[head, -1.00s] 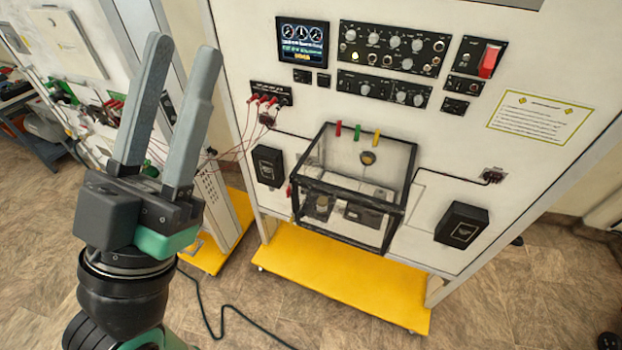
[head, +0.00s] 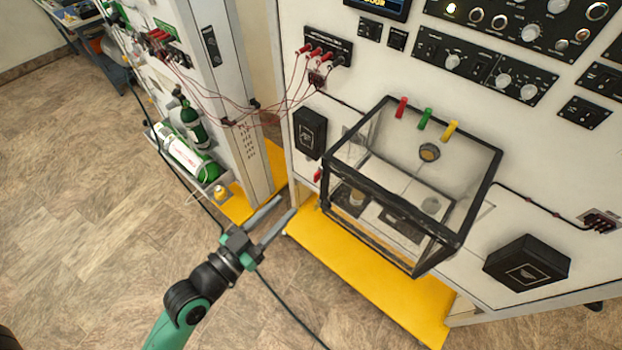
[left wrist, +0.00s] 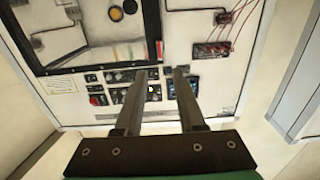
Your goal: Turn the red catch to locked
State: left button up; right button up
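The red catch (head: 317,174) is a small red piece at the left side of the clear, black-framed box (head: 466,195) on the trainer panel. A red piece beside the box frame, seemingly the same catch, shows in the left wrist view (left wrist: 159,50). Its exact angle is too small to read. My left gripper (head: 286,207) is open and empty, below and left of the catch, apart from it. In the left wrist view its two fingers (left wrist: 160,72) are spread, with the panel beyond them. My right gripper is not in view.
Red, green (head: 425,118) and yellow clips stand on the box's top edge. A black box (head: 310,132) is mounted above the catch. Red leads run from the terminal strip (head: 327,46) to the neighbouring panel. A yellow base (head: 350,265) lies below. The floor at left is open.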

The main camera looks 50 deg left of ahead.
aim_at(318, 175)
pick_arm(q)
jog(key=w+a+p, duration=0.1)
jog(key=w, duration=0.9)
jog(key=shift+a, duration=0.15)
jog(key=shift+s+r, duration=0.1)
grip_shut()
